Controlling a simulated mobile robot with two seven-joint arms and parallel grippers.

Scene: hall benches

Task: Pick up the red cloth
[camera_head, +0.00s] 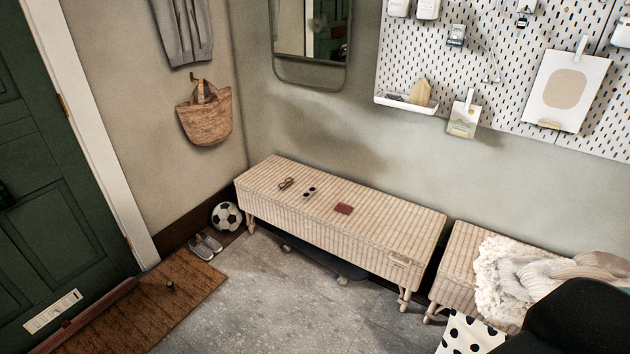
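A small, flat, dark red item (343,208) lies on top of the long woven bench (385,228), right of the bench's middle. It is the only red thing on the bench and looks folded and roughly rectangular; at this size I cannot tell whether it is cloth. Nothing covers it. Neither of my grippers shows in the head view.
Glasses (286,183) and a small dark-and-white item (309,193) lie left of the red item. A second bench (455,265) at right holds fluffy textiles (505,275). A ball (227,217) and shoes (206,246) stand at left. Grey floor (270,310) in front is clear.

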